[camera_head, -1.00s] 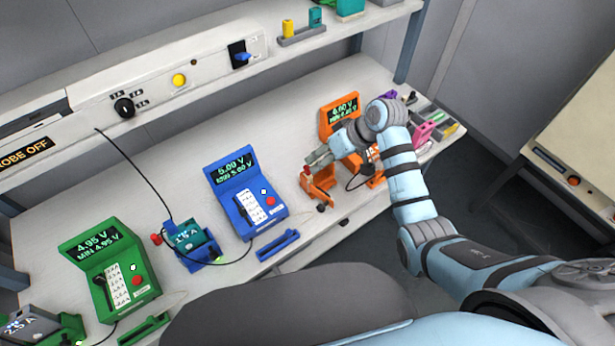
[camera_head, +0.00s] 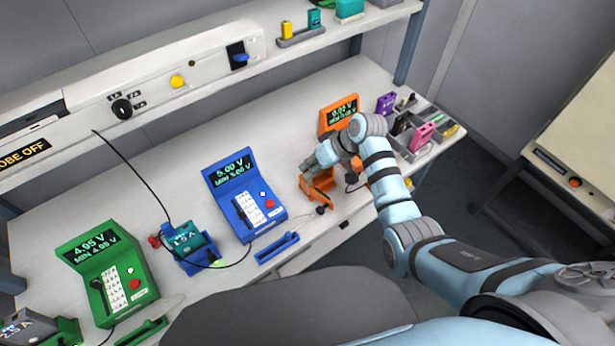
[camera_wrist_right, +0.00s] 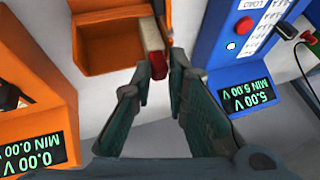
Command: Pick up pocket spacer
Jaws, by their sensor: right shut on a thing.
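The pocket spacer (camera_wrist_right: 152,42) is a slim beige block with a red end. It stands along the right side of an orange holder's pocket (camera_wrist_right: 100,52) in the right wrist view. My right gripper (camera_wrist_right: 160,72) is shut on the spacer, with its two dark green fingers at either side of the red end. In the head view my right gripper (camera_head: 314,161) is at the orange holder (camera_head: 318,188), and the arm hides the spacer there. My left gripper is not in view.
The orange meter (camera_head: 338,113) stands behind the holder and reads 0.00 V in the wrist view. A blue meter (camera_head: 240,190) is to the left, with a blue cell holder (camera_head: 195,255) beyond. A grey tray (camera_head: 445,132) with small parts is at the right.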

